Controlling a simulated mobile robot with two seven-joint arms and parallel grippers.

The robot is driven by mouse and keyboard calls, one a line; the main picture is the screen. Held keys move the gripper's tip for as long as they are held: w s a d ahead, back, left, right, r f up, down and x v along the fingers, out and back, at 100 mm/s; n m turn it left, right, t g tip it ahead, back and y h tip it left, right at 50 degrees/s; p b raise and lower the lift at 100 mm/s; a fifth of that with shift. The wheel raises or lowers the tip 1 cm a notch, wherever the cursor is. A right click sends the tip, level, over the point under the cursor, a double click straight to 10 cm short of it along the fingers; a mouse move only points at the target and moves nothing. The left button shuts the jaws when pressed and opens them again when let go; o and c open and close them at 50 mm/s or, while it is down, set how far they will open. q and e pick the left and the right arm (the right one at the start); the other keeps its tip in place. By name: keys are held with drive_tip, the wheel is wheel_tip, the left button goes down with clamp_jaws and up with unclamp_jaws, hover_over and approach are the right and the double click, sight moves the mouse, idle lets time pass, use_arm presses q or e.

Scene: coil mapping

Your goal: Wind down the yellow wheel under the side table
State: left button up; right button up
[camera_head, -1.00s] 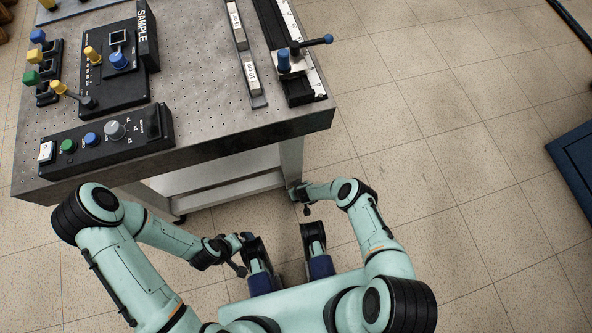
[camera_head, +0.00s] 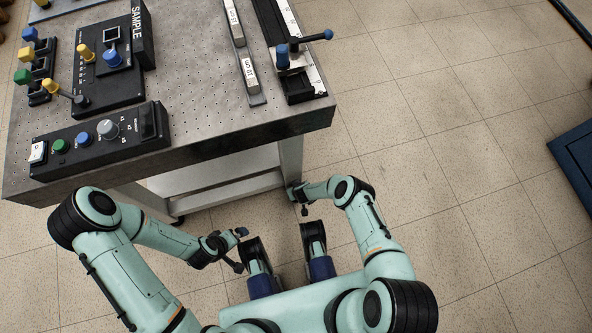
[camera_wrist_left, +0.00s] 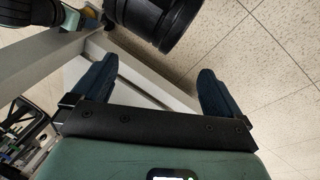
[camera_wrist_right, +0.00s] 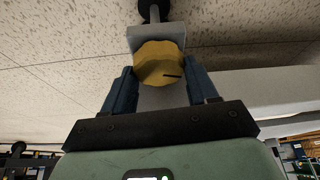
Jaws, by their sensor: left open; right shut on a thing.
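The yellow wheel (camera_wrist_right: 158,60) shows in the right wrist view. It is a scalloped knob with a short dark mark, on a grey block under the side table (camera_head: 225,140). My right gripper (camera_wrist_right: 162,84) is shut on it, one blue finger on each side. In the head view my right gripper (camera_head: 297,193) is low by the table's front right leg, and the wheel is hidden. My left gripper (camera_wrist_left: 155,85) is open and empty. In the head view it is low in front of the table (camera_head: 240,238); a small yellow patch shows near the top of the left wrist view.
The tabletop holds a button panel (camera_head: 88,143), a black sample box (camera_head: 108,80) and a rail with a blue handle (camera_head: 300,75). A pale lower frame (camera_head: 215,176) runs under the table. The floor to the right is clear up to a dark blue object (camera_head: 574,165).

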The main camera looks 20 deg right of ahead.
drive_tip(key=shift+a+f+m+b, duration=0.1)
drive_tip(key=shift+a+m+b, duration=0.05)
drive_tip(key=shift+m+b, duration=0.65)
drive_tip(key=shift+s+m+h, duration=0.1)
drive_tip(key=shift+m+h, duration=0.4)
use_arm(q)
drive_tip(key=shift+t+y, duration=0.3)
drive_tip(key=w+a+f, duration=0.1)
drive_tip(key=w+f, duration=0.1)
drive_tip(key=shift+w+a+f, duration=0.25)
drive_tip(key=shift+w+a, duration=0.1)
drive_tip(key=shift+a, duration=0.05)
use_arm(e)
drive_tip(key=o, duration=0.8)
